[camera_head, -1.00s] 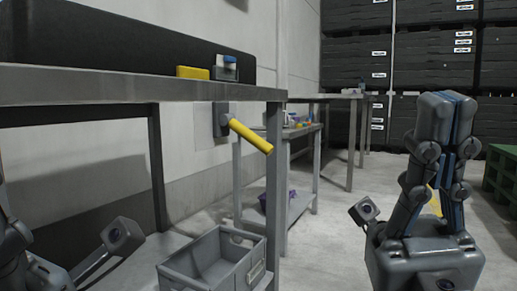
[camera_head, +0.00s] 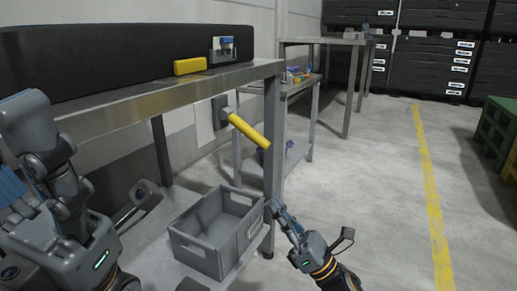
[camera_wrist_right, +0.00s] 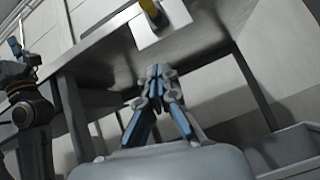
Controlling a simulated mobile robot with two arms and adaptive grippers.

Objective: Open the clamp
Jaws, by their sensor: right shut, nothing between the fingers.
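The clamp shows as a yellow handle (camera_head: 247,130) on a grey bracket (camera_head: 220,112) below the tabletop edge, slanting down to the right. In the right wrist view, a yellow part (camera_wrist_right: 149,8) on a pale plate shows at the top, cut off by the frame. My right gripper (camera_head: 274,210) is shut and empty, below and slightly right of the handle, apart from it. Its shut fingers also show in the right wrist view (camera_wrist_right: 157,76). My left gripper (camera_head: 22,150) is at the left edge, partly cut off; its opening is unclear.
A grey crate (camera_head: 188,246) stands on the lower shelf beside my right gripper. A table leg (camera_head: 272,140) rises just right of the handle. A yellow block (camera_head: 190,66) lies on the metal tabletop (camera_head: 150,103).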

